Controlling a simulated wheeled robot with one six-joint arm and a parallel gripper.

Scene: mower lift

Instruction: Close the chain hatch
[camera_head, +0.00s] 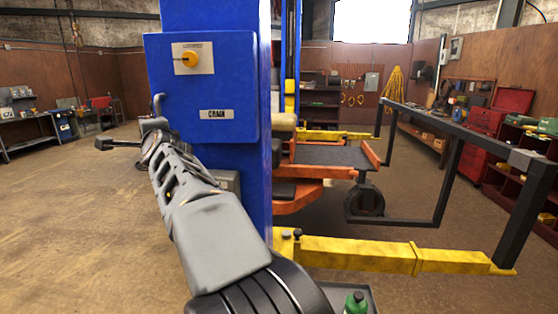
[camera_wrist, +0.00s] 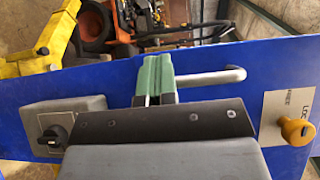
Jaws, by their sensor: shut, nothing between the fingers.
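The chain hatch (camera_head: 225,85) is a blue panel marked CHAIN on the front of the blue column (camera_head: 215,18). I cannot tell whether it sits flush or stands ajar. It carries a yellow knob (camera_head: 190,59) on a label plate. The knob also shows at the right in the wrist view (camera_wrist: 295,130). My gripper's green fingers (camera_wrist: 156,76) are together and empty, in front of the blue surface. A grey bar handle (camera_wrist: 212,79) shows just right of them; I cannot tell whether they touch. In the head view my arm covers the column's lower left.
A grey box with a black switch (camera_wrist: 55,135) is at the left in the wrist view. Yellow lift arms (camera_head: 400,255) and a dark frame (camera_head: 455,180) stand right of the column. A green-topped bottle (camera_head: 355,302) is near the front. Open floor (camera_head: 70,220) lies left.

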